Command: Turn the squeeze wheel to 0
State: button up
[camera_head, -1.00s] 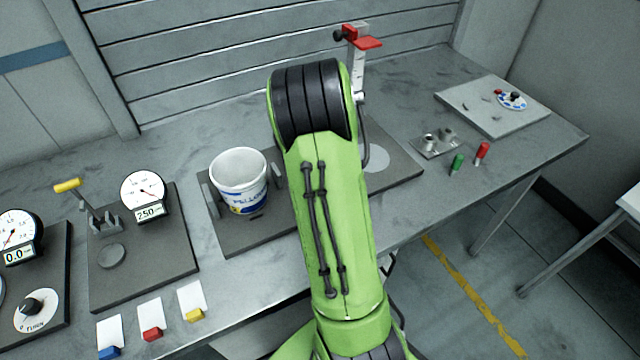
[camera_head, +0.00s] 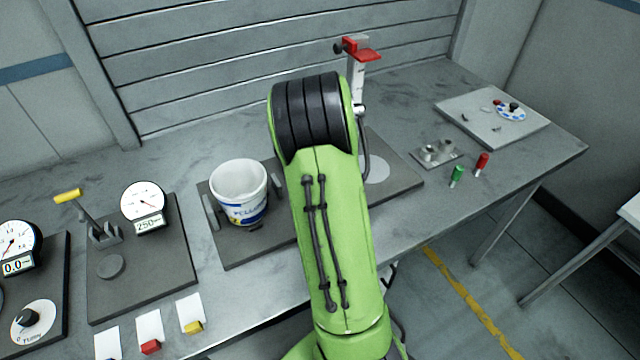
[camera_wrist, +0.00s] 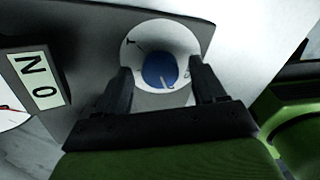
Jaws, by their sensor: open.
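In the wrist view a blue round wheel (camera_wrist: 159,70) sits in a white dial (camera_wrist: 184,42) with small dark marks, on a dark plate. The wheel has a pale mark near its lower edge. My gripper (camera_wrist: 161,76) is open, with one finger on each side of the wheel in the picture. I cannot tell whether the fingers touch it or how far above it they are. A display (camera_wrist: 37,78) left of the wheel, seen turned, shows a 0 and an N. In the head view my arm hides my gripper and I cannot make out this wheel.
In the head view a white bucket (camera_head: 240,192) stands left of my arm. A gauge reading 250 (camera_head: 144,202), a yellow-handled lever (camera_head: 68,196) and a black knob (camera_head: 27,317) are further left. A red-topped post (camera_head: 357,65) stands behind my arm.

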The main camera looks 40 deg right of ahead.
notch_tip(320, 180, up, 16)
jog(key=p, duration=0.3)
jog(key=shift+f, duration=0.25)
